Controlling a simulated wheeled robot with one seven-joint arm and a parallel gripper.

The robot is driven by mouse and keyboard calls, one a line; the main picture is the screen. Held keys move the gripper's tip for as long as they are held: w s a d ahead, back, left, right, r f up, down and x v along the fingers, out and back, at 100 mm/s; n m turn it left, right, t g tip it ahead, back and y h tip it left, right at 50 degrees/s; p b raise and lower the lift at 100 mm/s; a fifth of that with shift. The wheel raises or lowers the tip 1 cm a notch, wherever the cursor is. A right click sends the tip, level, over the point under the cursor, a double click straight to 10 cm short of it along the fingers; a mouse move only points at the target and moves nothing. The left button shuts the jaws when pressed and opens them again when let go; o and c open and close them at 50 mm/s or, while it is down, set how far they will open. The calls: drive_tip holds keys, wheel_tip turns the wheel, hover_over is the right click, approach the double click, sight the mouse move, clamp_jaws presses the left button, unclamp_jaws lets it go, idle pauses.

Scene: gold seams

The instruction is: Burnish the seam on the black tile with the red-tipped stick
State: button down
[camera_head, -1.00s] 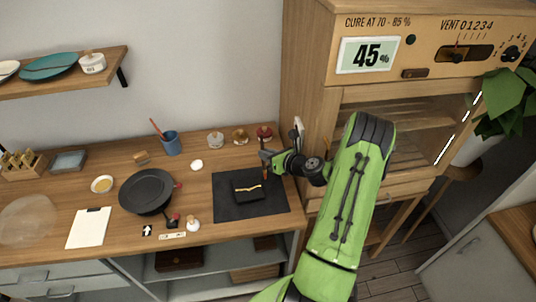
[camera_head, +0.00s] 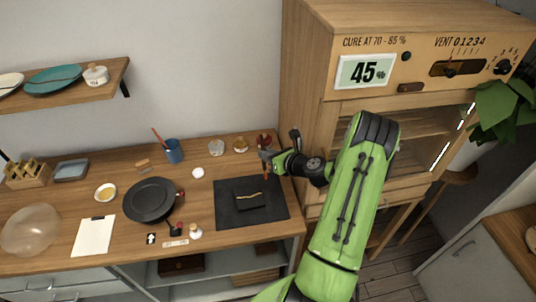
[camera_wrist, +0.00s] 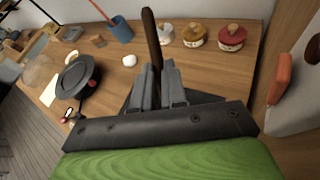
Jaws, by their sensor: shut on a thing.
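The black tile (camera_head: 250,204) lies on a dark mat (camera_head: 228,217) on the wooden bench in the head view. A thin gold seam (camera_head: 249,195) runs across it. My gripper (camera_head: 267,157) is above the mat's back right edge, behind and to the right of the tile, apart from it. In the wrist view my gripper (camera_wrist: 158,72) is shut on a dark brown stick (camera_wrist: 151,32). The stick's handle rises beyond the fingers. The tile is hidden behind the fingers in the wrist view.
Several small jars, including a red-lidded one (camera_wrist: 232,36), stand behind the mat. A blue cup (camera_head: 174,152), black pan (camera_head: 150,200) and white paper (camera_head: 93,236) are to the left. The wooden cabinet (camera_head: 310,120), reading 45%, stands close on the right.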

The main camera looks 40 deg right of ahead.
drive_tip(key=shift+r, duration=0.1)
wheel_tip(320, 180, up, 4)
drive_tip(key=p, duration=0.4)
drive_tip(key=shift+r, duration=0.2)
drive_tip(key=shift+f, duration=0.1)
